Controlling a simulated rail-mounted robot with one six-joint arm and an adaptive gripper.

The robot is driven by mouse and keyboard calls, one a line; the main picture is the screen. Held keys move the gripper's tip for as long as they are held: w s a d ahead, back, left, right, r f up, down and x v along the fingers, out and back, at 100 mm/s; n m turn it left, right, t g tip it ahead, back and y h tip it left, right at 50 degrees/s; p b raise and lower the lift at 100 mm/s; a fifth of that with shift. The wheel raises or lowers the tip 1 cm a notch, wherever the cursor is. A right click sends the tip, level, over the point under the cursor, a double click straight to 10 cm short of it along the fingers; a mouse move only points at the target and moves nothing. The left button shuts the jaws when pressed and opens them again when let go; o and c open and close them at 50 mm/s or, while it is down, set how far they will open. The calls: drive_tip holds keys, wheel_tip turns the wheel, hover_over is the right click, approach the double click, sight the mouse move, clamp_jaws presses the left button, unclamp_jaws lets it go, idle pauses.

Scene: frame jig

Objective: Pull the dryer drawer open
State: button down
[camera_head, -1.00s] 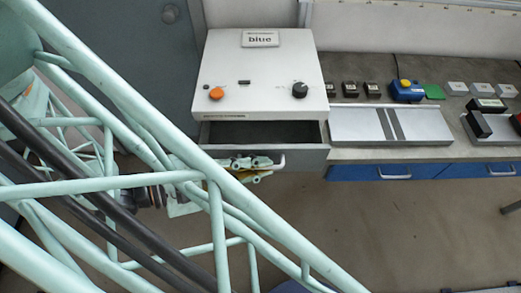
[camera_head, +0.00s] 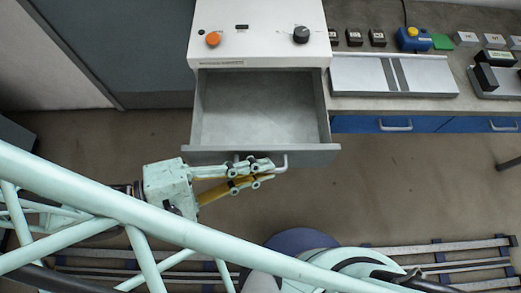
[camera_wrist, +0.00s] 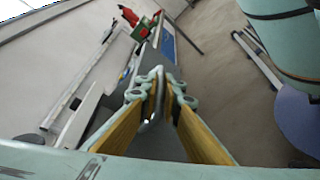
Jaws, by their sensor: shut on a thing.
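The dryer (camera_head: 262,42) is a white cabinet with an orange knob and a black knob, at the top of the head view. Its grey drawer (camera_head: 258,112) stands well out from the cabinet, and its inside looks empty. The drawer's light bar handle (camera_head: 284,164) is on the front panel. My gripper (camera_head: 262,170) is in front of that panel, shut on the handle. In the wrist view the two yellow-lined fingers (camera_wrist: 160,100) close around the handle bar (camera_wrist: 156,90). Part of the handle is hidden by the fingers.
A workbench with blue drawers (camera_head: 385,123) stands to the right of the dryer. A silver plate (camera_head: 392,75), a blue-and-yellow box (camera_head: 413,39) and several small blocks lie on it. The floor (camera_head: 420,190) below the bench is mostly clear.

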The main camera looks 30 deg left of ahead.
drive_tip(key=shift+s, duration=0.1)
drive_tip(key=c, duration=3.1)
unclamp_jaws()
drive_tip(key=shift+s, duration=0.1)
drive_tip(key=v, duration=1.1)
drive_tip(key=shift+s+a+r, duration=0.15)
drive_tip(key=shift+s+a, duration=0.1)
drive_tip(key=shift+a, duration=0.1)
